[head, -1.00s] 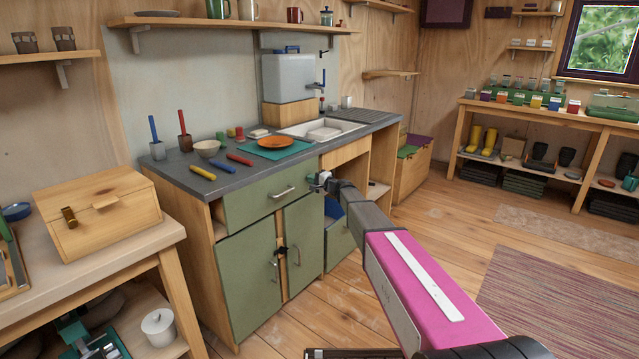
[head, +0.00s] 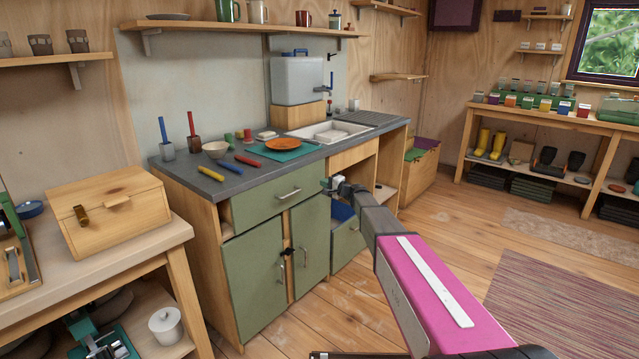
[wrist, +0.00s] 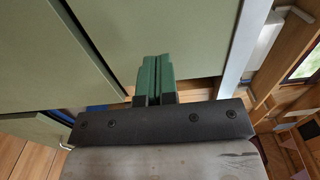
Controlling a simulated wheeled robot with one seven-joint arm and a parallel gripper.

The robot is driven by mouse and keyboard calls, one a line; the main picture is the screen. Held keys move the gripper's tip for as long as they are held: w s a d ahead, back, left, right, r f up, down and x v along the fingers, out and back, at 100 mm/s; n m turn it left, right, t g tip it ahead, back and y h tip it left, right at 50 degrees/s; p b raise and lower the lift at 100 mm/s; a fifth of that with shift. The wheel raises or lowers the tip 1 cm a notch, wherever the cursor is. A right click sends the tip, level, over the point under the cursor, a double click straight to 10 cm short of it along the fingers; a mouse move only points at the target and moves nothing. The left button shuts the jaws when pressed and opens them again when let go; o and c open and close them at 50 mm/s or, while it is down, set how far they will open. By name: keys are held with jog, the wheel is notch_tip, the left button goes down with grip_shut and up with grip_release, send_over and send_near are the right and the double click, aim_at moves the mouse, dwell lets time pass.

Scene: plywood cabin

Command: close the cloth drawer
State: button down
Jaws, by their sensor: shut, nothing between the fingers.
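My gripper (head: 327,184) is shut and empty, at the right end of the upper green drawer front (head: 280,198). In the wrist view its green fingers (wrist: 154,78) are together in front of a pale green panel; whether they touch it I cannot tell. The upper drawer has a bar handle and seems to stand slightly proud of the cabinet. To its right, a lower green drawer (head: 346,243) is pulled out, with something blue (head: 342,212) inside, partly hidden by my arm. No label shows which is the cloth drawer.
Two green cupboard doors (head: 256,272) with a dark latch are below the upper drawer. The counter (head: 222,190) above holds a bowl, an orange plate and tools. A side table (head: 120,255) with a wooden box stands at the left. The floor at the right is open, with a rug (head: 560,305).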

jog(key=v, duration=1)
jog(key=s+d+f+n+g+h, duration=0.1)
jog(key=s+f+n+g+h, duration=0.1)
jog(key=s+f, duration=0.35)
jog(key=s+f+n+g+h, duration=0.1)
jog(key=s+f+g, duration=0.15)
jog(key=s, duration=0.65)
jog(key=s+d+f+n+g+h, duration=0.1)
jog(key=s+f+n+g+h, duration=0.2)
jog(key=s, duration=0.4)
jog(key=s+d+f+g+h, duration=0.1)
jog(key=s+d+h, duration=0.3)
jog(key=s, duration=0.5)
jog(key=s+d+f+n+g+h, duration=0.1)
jog(key=s+d+f+h, duration=0.3)
jog(key=s+d, duration=0.4)
jog(key=shift+s+f+n+g, duration=0.15)
jog(key=shift+s+n+g, duration=0.15)
jog(key=shift+s+g, duration=0.6)
